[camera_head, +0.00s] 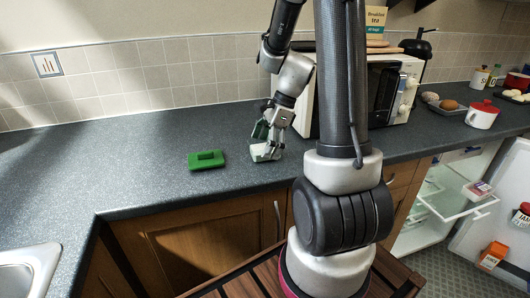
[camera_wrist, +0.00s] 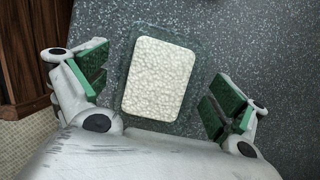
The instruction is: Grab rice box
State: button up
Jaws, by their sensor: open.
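The rice box (camera_wrist: 158,78) is a clear, lidless container filled with white rice. In the wrist view it lies between my gripper's (camera_wrist: 158,88) two spread green-padded fingers, with a gap on each side. In the head view the rice box (camera_head: 266,153) stands on the grey counter, and my gripper (camera_head: 266,138) points down at it from just above. My gripper is open and holds nothing. In the head view the fingers partly hide the box.
A microwave (camera_head: 386,95) stands close on the right. A sink (camera_head: 25,270) is at the lower left. An open fridge (camera_head: 440,200) is at the right. The counter's left part is clear.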

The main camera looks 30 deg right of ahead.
jog(key=shift+f, duration=0.2)
dwell(0.6)
jog(key=c, duration=1.4)
